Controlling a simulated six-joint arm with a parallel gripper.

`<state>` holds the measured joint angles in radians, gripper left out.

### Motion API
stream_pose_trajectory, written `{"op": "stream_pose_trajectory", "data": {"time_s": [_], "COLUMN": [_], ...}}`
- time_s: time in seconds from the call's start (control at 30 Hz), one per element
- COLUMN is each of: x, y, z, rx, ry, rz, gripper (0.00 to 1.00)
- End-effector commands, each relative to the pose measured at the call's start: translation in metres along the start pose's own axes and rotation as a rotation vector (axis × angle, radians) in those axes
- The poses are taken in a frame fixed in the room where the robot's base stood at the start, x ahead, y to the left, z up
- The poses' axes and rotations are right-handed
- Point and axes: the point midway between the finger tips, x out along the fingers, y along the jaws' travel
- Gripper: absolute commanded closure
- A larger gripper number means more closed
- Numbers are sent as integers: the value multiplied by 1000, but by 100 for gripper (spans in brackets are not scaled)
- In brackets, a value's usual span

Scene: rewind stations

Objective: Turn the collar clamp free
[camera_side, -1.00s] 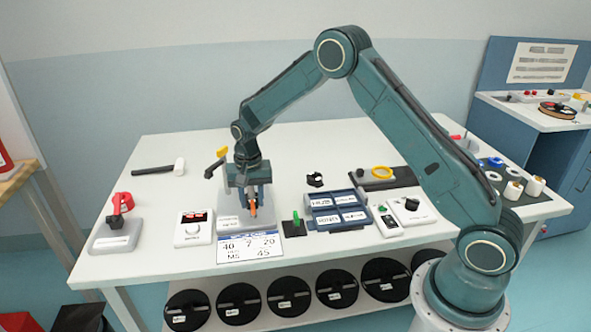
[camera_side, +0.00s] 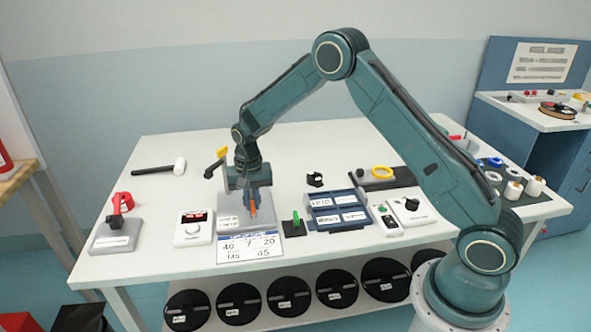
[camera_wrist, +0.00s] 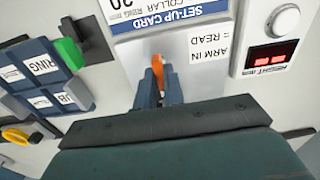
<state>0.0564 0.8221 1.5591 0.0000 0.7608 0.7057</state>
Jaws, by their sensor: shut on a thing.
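My gripper (camera_side: 252,208) is low over a grey station block (camera_side: 229,222) on the white table. Its fingers are shut on a small orange piece (camera_side: 253,211), which looks like the handle of the collar clamp. In the wrist view the orange piece (camera_wrist: 157,62) sticks out between the two blue-grey fingertips (camera_wrist: 162,80). The fingers and wrist hide the rest of the clamp, so I cannot tell how far it is turned.
A crank arm with a yellow top (camera_side: 222,152) rises close behind my gripper. A set-up card (camera_side: 249,247) lies in front. A readout box (camera_side: 193,229) stands left, a green switch (camera_side: 296,226) and a blue labelled box (camera_side: 337,210) right.

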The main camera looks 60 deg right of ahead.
Motion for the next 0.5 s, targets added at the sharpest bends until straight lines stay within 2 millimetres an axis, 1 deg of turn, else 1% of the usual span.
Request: {"op": "stream_pose_trajectory", "data": {"time_s": [0.27,0.5], "x": [-1,-1], "y": [0,0], "z": [0,0], "rx": [-113,-297], "ry": [0,1], "rz": [0,0], "gripper": [100,100]}}
